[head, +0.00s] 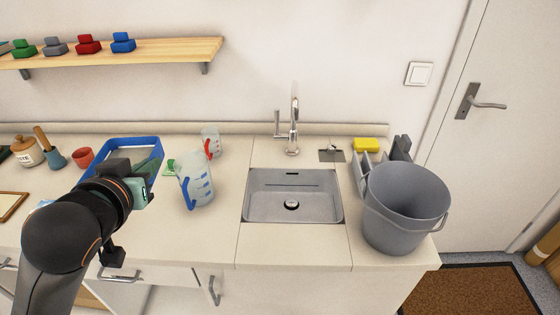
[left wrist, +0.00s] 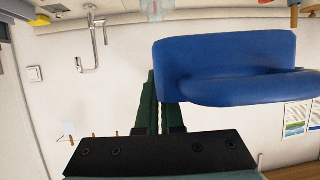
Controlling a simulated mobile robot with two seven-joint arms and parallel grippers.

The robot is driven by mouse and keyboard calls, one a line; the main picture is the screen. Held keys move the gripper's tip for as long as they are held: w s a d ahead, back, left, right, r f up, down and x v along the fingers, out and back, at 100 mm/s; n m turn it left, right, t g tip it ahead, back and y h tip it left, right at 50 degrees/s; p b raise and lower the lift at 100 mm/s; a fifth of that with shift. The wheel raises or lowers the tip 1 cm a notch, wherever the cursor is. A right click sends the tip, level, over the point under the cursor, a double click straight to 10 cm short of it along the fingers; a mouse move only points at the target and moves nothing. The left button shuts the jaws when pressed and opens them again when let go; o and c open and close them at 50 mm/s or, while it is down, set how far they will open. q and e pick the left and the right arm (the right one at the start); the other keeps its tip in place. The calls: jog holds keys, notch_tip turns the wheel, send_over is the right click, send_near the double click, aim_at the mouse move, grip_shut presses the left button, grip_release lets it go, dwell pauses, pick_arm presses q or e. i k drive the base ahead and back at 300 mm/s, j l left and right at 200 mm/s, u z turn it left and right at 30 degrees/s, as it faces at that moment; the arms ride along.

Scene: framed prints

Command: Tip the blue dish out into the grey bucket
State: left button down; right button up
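The blue dish (head: 127,142) is a rectangular tray with a blue rim at the left of the sink, partly hidden by my left arm. In the left wrist view the blue dish (left wrist: 225,65) fills the upper right, close to the fingers. My left gripper (head: 152,170) is at the dish's right side. In the left wrist view its dark green fingers (left wrist: 160,98) stand close together at the dish's end, one partly hidden behind the blue wall. I cannot tell whether the dish touches the counter. The grey bucket (head: 400,215) stands upright right of the sink. My right gripper is not in view.
A yellow sponge (head: 366,144) is behind the bucket. A shelf (head: 130,52) hangs above.

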aim_at(404, 203)
jog(key=i+l, duration=0.1)
jog(key=l, duration=0.6)
jog(key=i+l, duration=0.1)
jog(key=l, duration=1.3)
jog(key=i, duration=0.05)
